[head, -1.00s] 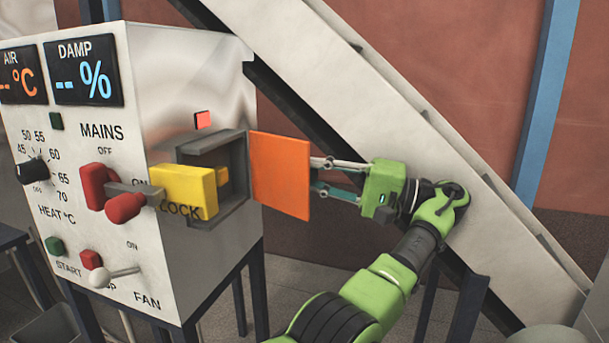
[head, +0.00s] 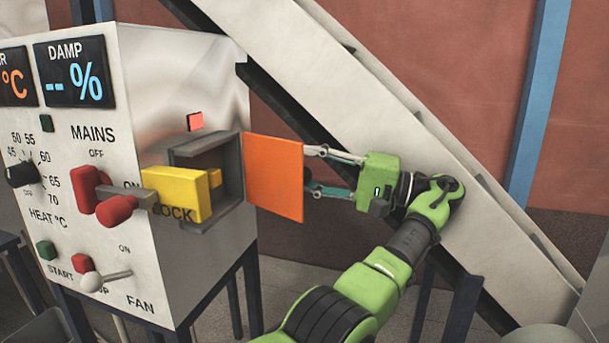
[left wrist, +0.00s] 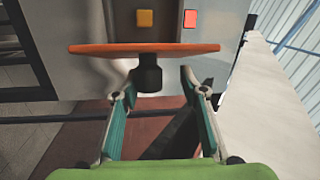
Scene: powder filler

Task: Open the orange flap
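The orange flap (head: 274,178) stands swung out to the right of the grey box-like opening (head: 232,165) on the machine's side. In the left wrist view the flap (left wrist: 195,48) shows nearly edge-on, with a dark knob (left wrist: 150,75) on the side facing my gripper. My left gripper (left wrist: 160,76) is open, with the knob between its fingertips, nearer the left finger and seemingly clear of both. My right gripper is in neither view.
A yellow lock block (head: 178,193) and a red mains switch (head: 100,190) stick out left of the opening. A small red light (head: 195,121) is above it. A sloping pale chute (head: 330,95) runs behind my left arm.

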